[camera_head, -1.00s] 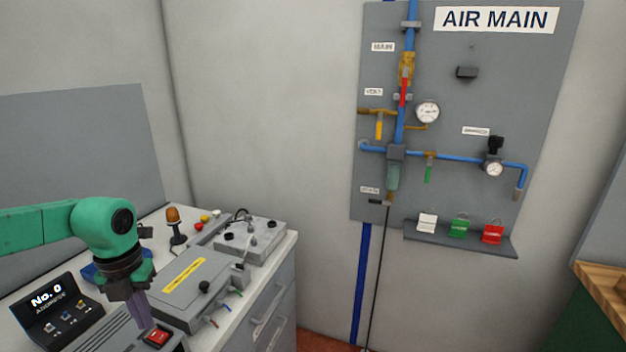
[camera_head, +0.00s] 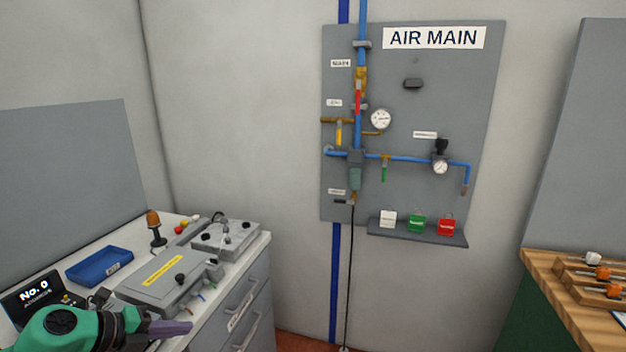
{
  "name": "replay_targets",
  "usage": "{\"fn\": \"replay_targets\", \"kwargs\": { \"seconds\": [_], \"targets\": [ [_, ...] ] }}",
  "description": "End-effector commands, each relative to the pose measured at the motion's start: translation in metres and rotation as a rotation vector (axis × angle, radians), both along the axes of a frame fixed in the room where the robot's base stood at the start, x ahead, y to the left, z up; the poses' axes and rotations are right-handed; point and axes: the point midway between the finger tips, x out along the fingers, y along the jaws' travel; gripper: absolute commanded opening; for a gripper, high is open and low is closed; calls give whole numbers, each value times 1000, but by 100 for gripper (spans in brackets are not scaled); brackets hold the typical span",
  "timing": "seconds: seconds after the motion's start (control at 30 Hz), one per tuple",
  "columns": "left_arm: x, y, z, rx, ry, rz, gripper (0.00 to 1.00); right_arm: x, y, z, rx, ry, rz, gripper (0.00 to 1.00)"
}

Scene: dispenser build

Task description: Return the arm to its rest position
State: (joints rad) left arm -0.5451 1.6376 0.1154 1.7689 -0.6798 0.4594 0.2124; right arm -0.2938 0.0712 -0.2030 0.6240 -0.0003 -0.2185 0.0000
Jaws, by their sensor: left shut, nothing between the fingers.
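My left arm is green and comes in at the bottom left. Its gripper (camera_head: 172,328) points to the right, with purple-grey fingers closed together and nothing between them. It is in front of the white bench top (camera_head: 210,295), near the bench's front edge. The arm hides part of the black display box (camera_head: 35,290) reading "No. 0". My right gripper is not in view.
A grey box with a yellow label (camera_head: 160,272), a blue tray (camera_head: 99,267) and an amber beacon (camera_head: 153,222) stand on the bench. The air main panel (camera_head: 440,100) hangs on the wall. A wooden-topped bench (camera_head: 540,262) stands at right.

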Motion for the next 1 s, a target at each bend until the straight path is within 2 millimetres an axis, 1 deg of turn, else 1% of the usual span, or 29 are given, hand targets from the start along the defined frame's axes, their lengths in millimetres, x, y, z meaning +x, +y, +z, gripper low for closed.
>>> {"fn": "replay_targets", "kwargs": {
  "seconds": [0.03,0.07,0.13,0.17,0.2,0.27,0.3,0.37,0.4,0.47,0.5,0.57,0.6,0.73,0.8,0.9,1.0],
  "targets": [
    [4,-1,-1,-99,-43,96,0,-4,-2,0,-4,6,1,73],
    [7,0,0,-161,-74,173,0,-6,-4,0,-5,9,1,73],
    [12,12,-1,-319,-133,395,0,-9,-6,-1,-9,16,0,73],
    [12,20,-4,-389,-148,509,0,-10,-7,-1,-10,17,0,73],
    [8,31,-11,-478,-152,672,0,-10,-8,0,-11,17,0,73],
    [-5,49,-28,-588,-124,915,0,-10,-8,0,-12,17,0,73],
    [-17,56,-43,-645,-86,1065,0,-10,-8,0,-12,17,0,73],
    [-38,61,-65,-707,-9,1254,0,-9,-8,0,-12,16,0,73],
    [-53,61,-79,-735,50,1361,0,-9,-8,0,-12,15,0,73],
    [-74,55,-98,-766,143,1494,0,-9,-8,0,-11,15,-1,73],
    [-87,49,-108,-782,208,1567,0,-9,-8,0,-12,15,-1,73],
    [-106,38,-122,-797,305,1661,0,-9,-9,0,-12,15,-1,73],
    [-118,29,-129,-804,370,1714,0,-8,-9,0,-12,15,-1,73],
    [-155,-3,-145,-813,589,1845,0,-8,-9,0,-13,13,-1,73],
    [-173,-22,-149,-812,705,1892,0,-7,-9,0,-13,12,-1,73],
    [-196,-50,-150,-803,870,1936,0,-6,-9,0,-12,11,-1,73],
    [-188,-46,-188,-771,860,1945,0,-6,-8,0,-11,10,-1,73]
  ]
}}
